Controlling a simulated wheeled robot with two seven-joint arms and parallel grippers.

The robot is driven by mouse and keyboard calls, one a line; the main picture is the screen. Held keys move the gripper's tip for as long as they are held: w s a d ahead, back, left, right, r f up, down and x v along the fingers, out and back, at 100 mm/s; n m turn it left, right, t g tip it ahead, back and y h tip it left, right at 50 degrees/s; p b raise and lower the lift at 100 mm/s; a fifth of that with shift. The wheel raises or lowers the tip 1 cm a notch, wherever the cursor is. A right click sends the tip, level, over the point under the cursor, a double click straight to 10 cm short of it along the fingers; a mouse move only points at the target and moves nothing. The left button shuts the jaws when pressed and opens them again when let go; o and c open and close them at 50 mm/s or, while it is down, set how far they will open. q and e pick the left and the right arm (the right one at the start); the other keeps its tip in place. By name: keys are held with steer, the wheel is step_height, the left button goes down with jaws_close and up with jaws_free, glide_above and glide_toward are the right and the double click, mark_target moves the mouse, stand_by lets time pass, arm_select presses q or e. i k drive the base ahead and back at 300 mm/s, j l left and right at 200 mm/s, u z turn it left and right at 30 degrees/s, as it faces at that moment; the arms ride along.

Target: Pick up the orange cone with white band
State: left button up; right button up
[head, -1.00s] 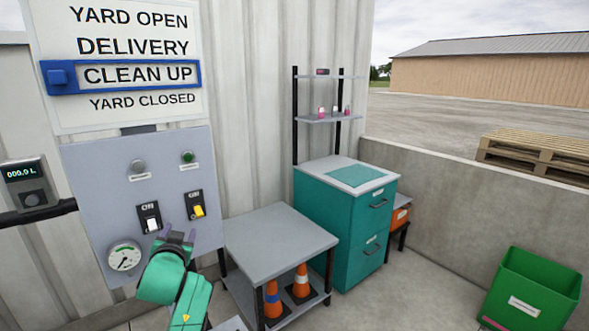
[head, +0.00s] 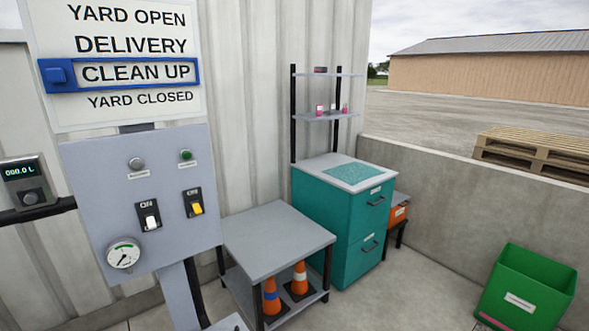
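Two orange cones stand on the lower shelf of a grey table (head: 275,238). The right cone (head: 299,281) has a white band and a dark base. The left cone (head: 271,301) has a blue band and stands nearer the front. The tabletop is above both cones, and a dark table leg stands just right of the white-banded one. Neither of my grippers is in the head view.
A grey control panel (head: 180,237) with switches and a gauge is left of the table. A teal cabinet (head: 317,215) stands close on its right. A green bin (head: 522,296) is at far right. Open floor (head: 411,291) lies between cabinet and bin.

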mark_target(299, 289)
steer(key=i+l+z, duration=0.1)
steer(key=i+l, duration=0.2)
steer(key=l, duration=0.2)
steer(key=i+l+z, duration=0.1)
steer(key=i+l, duration=0.2)
steer(key=l, duration=0.15)
